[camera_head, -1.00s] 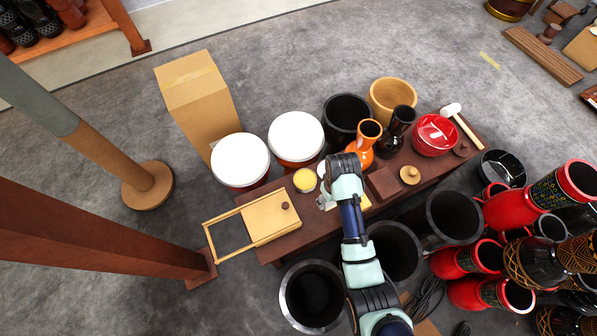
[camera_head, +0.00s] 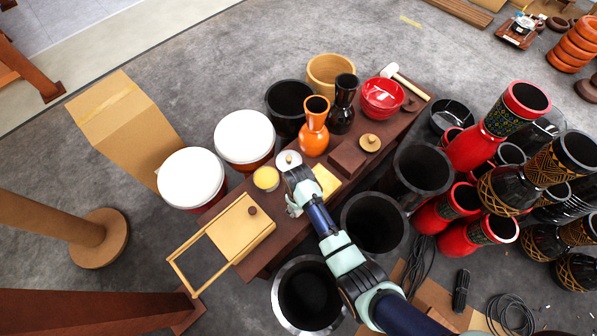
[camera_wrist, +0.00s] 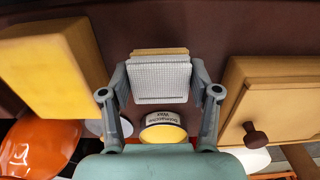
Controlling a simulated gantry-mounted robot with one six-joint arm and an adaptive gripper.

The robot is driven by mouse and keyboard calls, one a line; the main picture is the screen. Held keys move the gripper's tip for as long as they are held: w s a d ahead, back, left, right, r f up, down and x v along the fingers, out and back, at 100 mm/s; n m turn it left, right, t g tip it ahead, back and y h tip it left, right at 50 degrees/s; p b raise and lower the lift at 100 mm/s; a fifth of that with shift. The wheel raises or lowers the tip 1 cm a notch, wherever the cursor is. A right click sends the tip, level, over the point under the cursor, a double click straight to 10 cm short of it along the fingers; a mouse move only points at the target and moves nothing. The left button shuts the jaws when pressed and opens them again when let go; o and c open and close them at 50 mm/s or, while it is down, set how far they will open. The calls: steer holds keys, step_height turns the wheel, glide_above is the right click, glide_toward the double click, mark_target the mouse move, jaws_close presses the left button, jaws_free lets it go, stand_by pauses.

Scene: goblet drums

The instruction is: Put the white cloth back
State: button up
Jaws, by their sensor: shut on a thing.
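The white cloth (camera_wrist: 160,82) is a small, folded, textured pad in the wrist view. My gripper (camera_wrist: 160,78) is shut on it, with one finger at each side edge. A thin tan edge shows just behind the cloth; I cannot tell whether it belongs to it. In the head view my gripper (camera_head: 293,208) is over the front part of the dark brown bench (camera_head: 262,255), between the wooden box and the yellow block. The cloth is mostly hidden there. I cannot tell whether the cloth touches the bench.
Close by are a wax tin (camera_wrist: 163,130), a yellow block (camera_wrist: 45,65), a wooden box with a knob (camera_wrist: 275,100) and an orange vase (camera_head: 314,130). White-topped drums (camera_head: 244,137) stand behind the bench; open black drums (camera_head: 375,222) stand in front.

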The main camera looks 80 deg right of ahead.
step_height(320, 180, down, 4)
steer(key=shift+r+b, duration=0.15)
steer(key=shift+b, duration=0.65)
steer(key=o, duration=1.1)
step_height(320, 180, up, 12)
steer(key=p, duration=0.6)
steer(key=shift+p, duration=0.35)
